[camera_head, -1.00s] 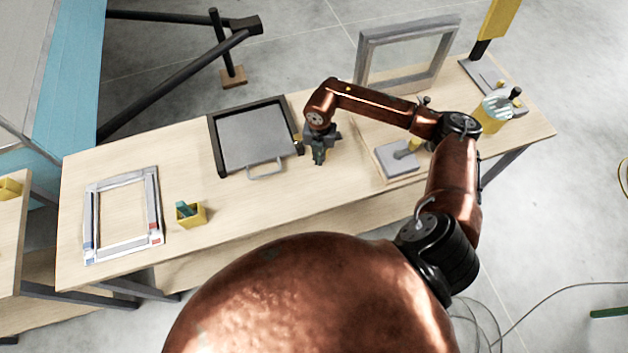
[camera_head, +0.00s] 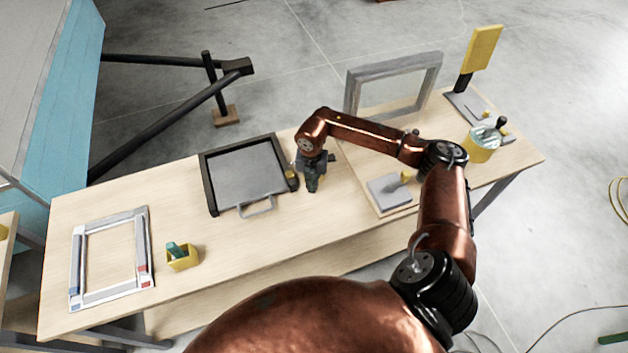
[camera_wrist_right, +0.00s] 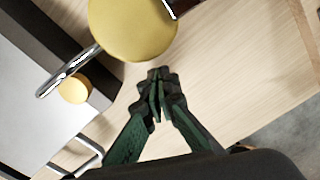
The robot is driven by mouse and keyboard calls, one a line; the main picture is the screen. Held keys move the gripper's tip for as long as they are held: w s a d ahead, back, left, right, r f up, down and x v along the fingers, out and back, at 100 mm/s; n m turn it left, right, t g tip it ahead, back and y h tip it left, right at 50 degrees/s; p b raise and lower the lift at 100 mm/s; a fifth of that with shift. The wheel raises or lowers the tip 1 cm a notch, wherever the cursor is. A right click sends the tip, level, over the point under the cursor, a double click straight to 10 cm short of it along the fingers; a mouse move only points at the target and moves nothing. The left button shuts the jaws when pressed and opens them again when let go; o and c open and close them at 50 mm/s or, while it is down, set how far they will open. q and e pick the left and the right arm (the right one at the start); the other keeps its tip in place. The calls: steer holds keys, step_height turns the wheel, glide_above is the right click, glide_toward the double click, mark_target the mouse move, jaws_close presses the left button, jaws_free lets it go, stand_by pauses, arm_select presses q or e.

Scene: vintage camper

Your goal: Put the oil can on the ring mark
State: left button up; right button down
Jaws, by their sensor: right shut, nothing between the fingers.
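The oil can (camera_wrist_right: 132,28) appears as a large yellow round body at the top of the right wrist view, with a shiny metal spout pointing down and left. In the head view it is hidden behind my right wrist and gripper. My right gripper (camera_head: 314,188) points down over the table, just right of the grey tray. In the wrist view its dark green fingers (camera_wrist_right: 159,95) are closed together and empty, apart from the can. I cannot make out the ring mark in either view. My left gripper is not in view.
The black-edged tray (camera_head: 207,186) has a small yellow knob (camera_wrist_right: 75,88) at its right edge. A white frame (camera_head: 147,232) and a yellow box (camera_head: 183,262) are at left. A grey upright frame (camera_head: 352,92), grey block (camera_head: 387,190) and yellow pot (camera_head: 478,152) are at right.

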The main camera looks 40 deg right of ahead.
steer(key=r, duration=0.2)
steer(key=s+r, duration=0.1)
steer(key=shift+s+a+r, duration=0.1)
steer(key=shift+a+r, duration=0.05)
steer(key=shift+r, duration=0.2)
step_height(320, 180, up, 6)
steer(key=shift+w+a+r, duration=0.15)
steer(key=shift+w+r, duration=0.05)
